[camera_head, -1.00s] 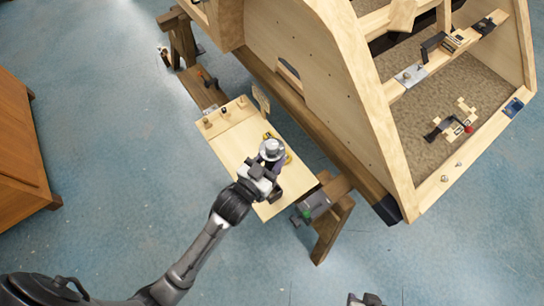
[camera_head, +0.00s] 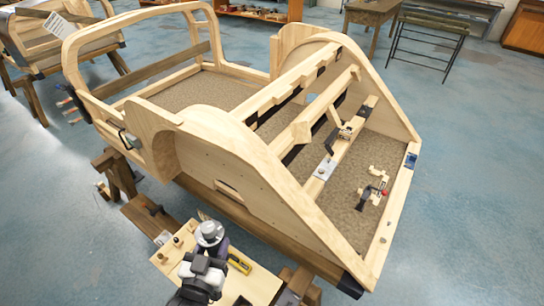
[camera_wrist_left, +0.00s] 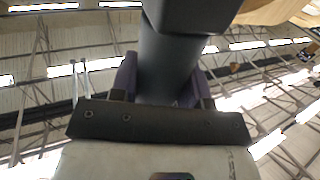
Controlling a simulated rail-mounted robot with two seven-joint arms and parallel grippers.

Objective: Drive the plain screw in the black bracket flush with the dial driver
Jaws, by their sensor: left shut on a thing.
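My left gripper (camera_head: 211,250) is shut on the dial driver (camera_head: 209,234), whose round silver head points up above the small work board. In the left wrist view the driver's dark grey body (camera_wrist_left: 168,65) stands between the purple fingers. A black bracket (camera_head: 332,141) stands on the cross rail of the wooden bodyframe. Another dark fitting (camera_head: 370,101) sits farther along that rail. The plain screw is too small to make out, and I cannot tell which dark fitting holds it. My right gripper is out of view.
The work board (camera_head: 262,285) carries a yellow tool (camera_head: 239,264) and small knobs. The bodyframe's tall side panel (camera_head: 270,185) rises between the board and the rail. A metal plate (camera_head: 325,169) and a red-handled fitting (camera_head: 384,191) lie inside the frame.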

